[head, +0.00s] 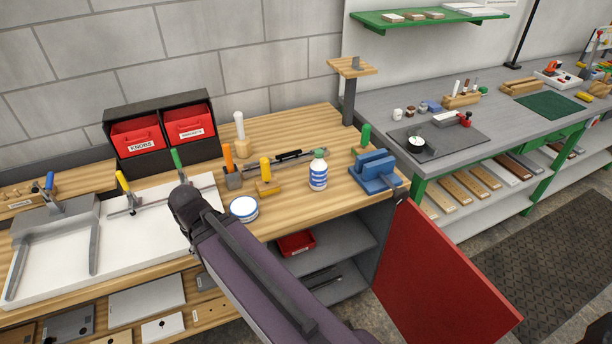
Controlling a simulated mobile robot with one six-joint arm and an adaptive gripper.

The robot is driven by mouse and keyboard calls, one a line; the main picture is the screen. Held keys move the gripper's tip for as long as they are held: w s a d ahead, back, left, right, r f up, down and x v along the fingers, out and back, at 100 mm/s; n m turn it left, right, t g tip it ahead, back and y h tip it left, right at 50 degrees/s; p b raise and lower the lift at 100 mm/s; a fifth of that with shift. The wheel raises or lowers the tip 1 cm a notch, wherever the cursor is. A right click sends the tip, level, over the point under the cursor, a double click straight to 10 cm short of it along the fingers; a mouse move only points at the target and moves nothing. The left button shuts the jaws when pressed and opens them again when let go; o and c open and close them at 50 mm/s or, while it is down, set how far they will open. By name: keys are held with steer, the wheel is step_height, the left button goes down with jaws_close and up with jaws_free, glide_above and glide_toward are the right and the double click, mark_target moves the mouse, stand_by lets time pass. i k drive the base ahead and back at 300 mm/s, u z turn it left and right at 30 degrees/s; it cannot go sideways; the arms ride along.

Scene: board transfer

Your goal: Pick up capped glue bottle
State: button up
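A white bottle with a blue-striped label and a green cap (318,172) stands upright on the wooden workbench (300,207), right of centre in the head view. It is the thing that looks like the capped glue bottle. It stands free, with nothing touching it that I can see. A dark purple link of my arm crosses the lower middle of the picture and ends in a dark joint left of the bottle. I cannot see my gripper's fingers in this view.
A blue vise (375,170) stands close right of the bottle. A round white-and-blue tin (244,208) and an orange-handled tool in a holder (229,165) stand to its left. A red cabinet door (440,275) hangs open below the bench. A grey bench (375,98) adjoins at right.

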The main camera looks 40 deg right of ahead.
mark_target(319, 168)
steer(key=u, duration=1.25)
steer(key=k, duration=1)
steer(key=z, duration=1.85)
